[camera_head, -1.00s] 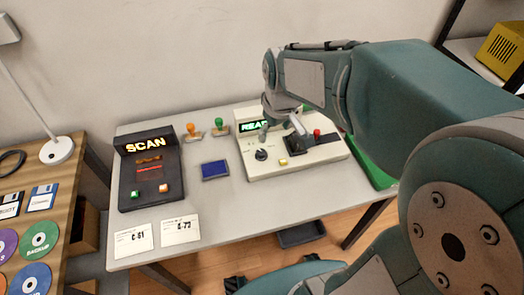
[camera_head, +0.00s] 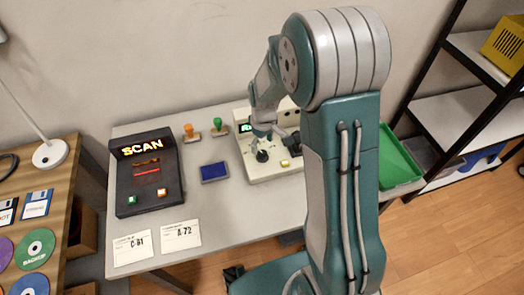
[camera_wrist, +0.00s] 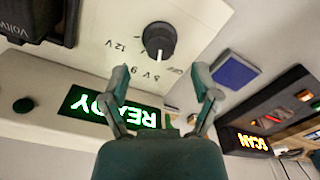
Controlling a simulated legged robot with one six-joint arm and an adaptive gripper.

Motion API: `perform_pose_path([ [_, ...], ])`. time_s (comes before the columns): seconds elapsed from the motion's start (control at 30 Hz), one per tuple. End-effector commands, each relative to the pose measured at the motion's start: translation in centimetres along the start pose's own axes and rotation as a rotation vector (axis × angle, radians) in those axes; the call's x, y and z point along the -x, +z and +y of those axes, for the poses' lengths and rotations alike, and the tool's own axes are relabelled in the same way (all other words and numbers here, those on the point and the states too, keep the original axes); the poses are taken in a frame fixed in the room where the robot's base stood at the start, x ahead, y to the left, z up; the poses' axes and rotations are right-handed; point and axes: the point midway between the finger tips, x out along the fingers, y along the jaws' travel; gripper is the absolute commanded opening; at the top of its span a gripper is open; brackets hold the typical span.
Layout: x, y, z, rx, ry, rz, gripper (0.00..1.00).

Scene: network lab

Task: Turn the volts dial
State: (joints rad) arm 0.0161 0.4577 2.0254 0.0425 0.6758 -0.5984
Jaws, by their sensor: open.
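The volts dial (camera_wrist: 159,40) is a round black knob with a pale pointer line on a cream panel, seen in the wrist view with markings such as 9, 12 V and OFF around it. It also shows small and dark in the head view (camera_head: 262,156). The cream device (camera_head: 270,172) has a green lit READY display (camera_wrist: 110,107). My gripper (camera_wrist: 165,80) is open, its two fingers spread on either side below the dial in the wrist view. Nothing is between the fingers, and they look apart from the dial. My arm hides the device's right part in the head view.
A black SCAN unit (camera_head: 146,175) stands left on the grey table (camera_head: 240,205). A green tray (camera_head: 398,160) is at the right.

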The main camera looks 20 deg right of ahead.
Motion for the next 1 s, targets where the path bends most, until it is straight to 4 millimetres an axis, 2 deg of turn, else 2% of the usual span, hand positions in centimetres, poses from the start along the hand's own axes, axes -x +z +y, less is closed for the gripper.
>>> perform_pose_path([
  [0.1,-2.1,0.1,-0.1,0.0,-0.002,-0.004,0.79],
  [0.23,-3.5,0.0,0.0,0.0,-0.001,-0.001,0.79],
  [0.6,-4.1,0.0,0.0,0.0,0.0,0.0,0.79],
  [0.77,-4.1,0.0,0.0,0.0,0.0,0.0,0.08],
  [0.8,-4.1,0.0,0.0,0.0,0.0,0.0,0.0],
  [1.0,-4.2,0.0,0.0,-0.002,0.0,0.0,0.0],
])
